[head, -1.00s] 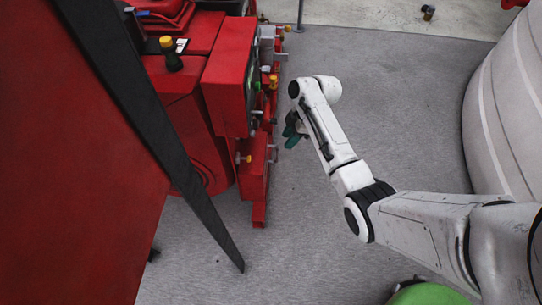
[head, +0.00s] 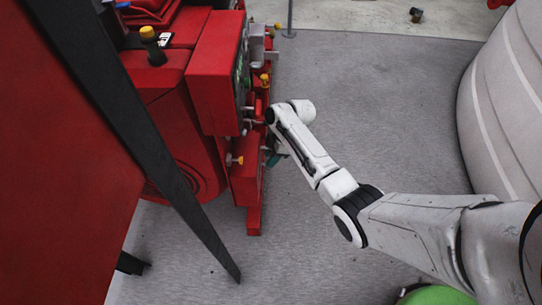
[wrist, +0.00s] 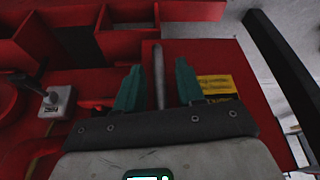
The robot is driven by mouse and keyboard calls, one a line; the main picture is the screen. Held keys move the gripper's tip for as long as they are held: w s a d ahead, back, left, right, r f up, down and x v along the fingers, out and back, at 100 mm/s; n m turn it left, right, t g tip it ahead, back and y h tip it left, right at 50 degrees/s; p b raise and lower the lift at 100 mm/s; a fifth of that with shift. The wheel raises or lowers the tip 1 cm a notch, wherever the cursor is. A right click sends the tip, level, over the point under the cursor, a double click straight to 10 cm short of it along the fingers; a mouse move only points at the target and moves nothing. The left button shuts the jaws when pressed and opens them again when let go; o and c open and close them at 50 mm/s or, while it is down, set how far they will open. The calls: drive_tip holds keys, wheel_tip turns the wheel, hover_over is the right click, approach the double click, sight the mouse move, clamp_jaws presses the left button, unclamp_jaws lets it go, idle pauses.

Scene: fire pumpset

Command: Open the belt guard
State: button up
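The red pumpset (head: 217,75) stands left of my arm in the head view. I cannot tell for certain which of its red panels is the belt guard. In the wrist view, a red panel (wrist: 215,60) with a yellow label (wrist: 216,86) lies ahead. A thin grey bar (wrist: 158,75) on it appears between my gripper's fingers. My gripper (wrist: 158,68) has two teal fingers, spread apart with a gap on each side of the bar. How deep the bar sits between them is unclear. In the head view my gripper (head: 274,158) is beside the lower red box, mostly hidden.
A dark slanting beam (head: 150,150) and large red panel (head: 50,180) fill the left. Small valves (head: 236,160) stick out of the pumpset. A large white rounded tank (head: 510,110) stands at right.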

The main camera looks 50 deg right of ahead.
clamp_jaws()
drive_tip(key=shift+s+r, duration=0.1)
idle(0.5)
drive_tip(key=s+a+m+t+h+p, duration=0.1)
drive_tip(key=s+a+m+h+p, duration=0.35)
drive_tip(key=s+m+p, duration=0.9)
drive_tip(key=s+a+m+h, duration=0.1)
drive_tip(key=s+a+m, duration=0.1)
drive_tip(key=a, duration=0.6)
drive_tip(key=s+a+m+h, duration=0.1)
drive_tip(key=s+a+m, duration=0.1)
drive_tip(key=a, duration=0.6)
drive_tip(key=shift+s+a+g, duration=0.3)
drive_tip(key=shift+m, duration=0.25)
